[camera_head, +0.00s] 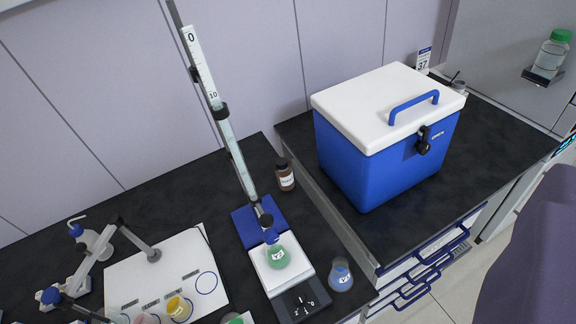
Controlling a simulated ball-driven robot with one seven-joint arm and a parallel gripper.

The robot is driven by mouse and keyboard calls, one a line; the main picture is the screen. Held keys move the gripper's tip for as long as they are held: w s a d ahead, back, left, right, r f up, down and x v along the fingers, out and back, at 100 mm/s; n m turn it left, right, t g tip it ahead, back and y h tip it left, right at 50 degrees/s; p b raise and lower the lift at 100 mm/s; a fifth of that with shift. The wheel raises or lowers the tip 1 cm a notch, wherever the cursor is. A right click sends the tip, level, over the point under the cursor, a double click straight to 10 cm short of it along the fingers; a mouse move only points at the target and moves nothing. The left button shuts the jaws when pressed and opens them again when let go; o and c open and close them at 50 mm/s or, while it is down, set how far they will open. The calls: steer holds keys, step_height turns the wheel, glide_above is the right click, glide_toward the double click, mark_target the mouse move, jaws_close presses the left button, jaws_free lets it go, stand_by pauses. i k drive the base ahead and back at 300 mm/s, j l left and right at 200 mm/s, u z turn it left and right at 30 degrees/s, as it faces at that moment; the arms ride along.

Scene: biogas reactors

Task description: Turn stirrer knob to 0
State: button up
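The magnetic stirrer (285,287) stands at the front of the black bench, right of centre near the bottom edge. It has a white top plate and a dark control panel (301,301) with small white marks. The knob is too small to make out, and I cannot read its setting. A flask of green liquid (278,256) with a blue neck stands on the plate under the burette (231,140). My gripper is not in view.
A blue flask (341,274) stands just right of the stirrer, and a brown bottle (285,175) behind it. A blue cooler box (386,150) with a white lid fills the right bench. A white board (140,282) with small vessels lies at left.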

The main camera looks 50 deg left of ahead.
mark_target(299, 297)
steer(key=k+u, duration=0.4)
steer(key=k+j+u, duration=0.2)
steer(key=k+u, duration=0.15)
